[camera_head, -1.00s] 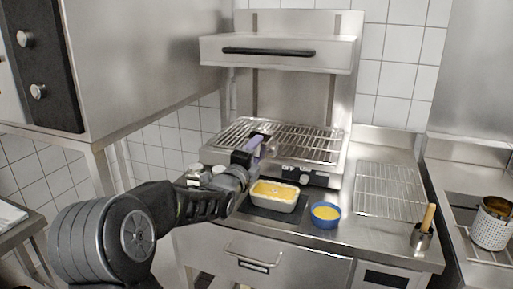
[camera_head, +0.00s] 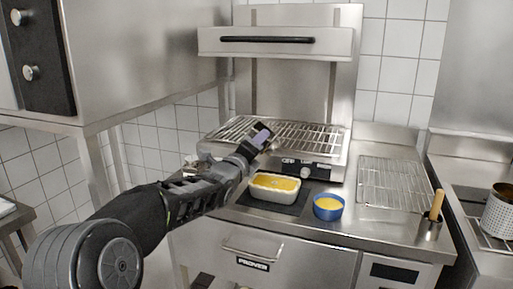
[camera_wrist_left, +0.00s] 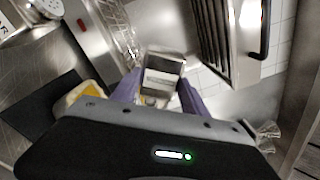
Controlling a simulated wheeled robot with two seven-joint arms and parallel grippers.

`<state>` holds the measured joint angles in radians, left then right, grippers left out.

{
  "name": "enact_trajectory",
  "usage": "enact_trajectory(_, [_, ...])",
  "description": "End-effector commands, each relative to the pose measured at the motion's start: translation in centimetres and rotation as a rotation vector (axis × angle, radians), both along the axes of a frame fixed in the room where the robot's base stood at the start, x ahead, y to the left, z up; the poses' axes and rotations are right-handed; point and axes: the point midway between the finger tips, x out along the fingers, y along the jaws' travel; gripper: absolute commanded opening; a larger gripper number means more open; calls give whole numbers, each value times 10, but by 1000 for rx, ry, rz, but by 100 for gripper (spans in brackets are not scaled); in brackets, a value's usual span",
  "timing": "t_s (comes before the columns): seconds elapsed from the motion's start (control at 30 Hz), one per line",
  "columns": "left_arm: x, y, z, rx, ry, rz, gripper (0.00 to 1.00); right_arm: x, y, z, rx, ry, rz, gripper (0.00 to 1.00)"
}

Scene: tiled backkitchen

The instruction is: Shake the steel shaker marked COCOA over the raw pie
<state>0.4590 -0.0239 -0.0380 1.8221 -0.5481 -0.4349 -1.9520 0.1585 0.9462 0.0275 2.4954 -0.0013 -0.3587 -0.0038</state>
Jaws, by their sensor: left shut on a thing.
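My left gripper (camera_head: 264,138) is raised behind and above the white rectangular dish, in front of the grill rack. In the left wrist view its purple fingers are shut on a shiny steel shaker (camera_wrist_left: 162,78); I cannot read a marking on it. In the head view the shaker is mostly hidden by the gripper. The raw pie (camera_head: 274,184), yellow in a white dish, sits on a dark mat (camera_head: 288,208) on the counter. The pie shows partly at the left in the left wrist view (camera_wrist_left: 80,97). The right gripper is not in view.
A blue bowl (camera_head: 328,207) with yellow content stands right of the pie. An empty wire rack (camera_head: 392,185) lies farther right, with a steel pot holding a wooden handle (camera_head: 436,205) near it. The grill (camera_head: 312,140) with its raised hood (camera_head: 275,42) stands behind.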

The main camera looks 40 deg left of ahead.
Motion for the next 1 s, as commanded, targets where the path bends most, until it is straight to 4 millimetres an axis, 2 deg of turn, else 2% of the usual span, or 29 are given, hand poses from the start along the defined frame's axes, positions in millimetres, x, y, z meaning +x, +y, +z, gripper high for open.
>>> enact_trajectory(0.27, [0, 0, 1, -1, -3, 0, 5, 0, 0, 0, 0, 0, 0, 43])
enact_trajectory(0.33, [-1, 0, 34, 6, -14, 0, 5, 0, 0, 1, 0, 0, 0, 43])
enact_trajectory(0.37, [-1, 0, 38, 4, -9, -1, 5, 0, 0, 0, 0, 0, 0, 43])
enact_trajectory(0.43, [0, 0, 22, -3, 3, -1, 5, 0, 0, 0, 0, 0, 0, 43])
enact_trajectory(0.47, [0, 1, 4, -9, 9, 1, 5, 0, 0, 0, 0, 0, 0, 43])
enact_trajectory(0.5, [0, 1, -6, -7, 6, 1, 5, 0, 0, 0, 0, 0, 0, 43])
enact_trajectory(0.57, [0, 0, 1, -1, -4, 0, 5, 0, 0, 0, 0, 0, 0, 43])
enact_trajectory(0.9, [0, 0, 1, -6, -4, -1, 5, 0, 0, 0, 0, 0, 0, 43])
enact_trajectory(1.0, [0, 0, 3, -54, -21, 0, 5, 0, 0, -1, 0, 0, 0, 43])
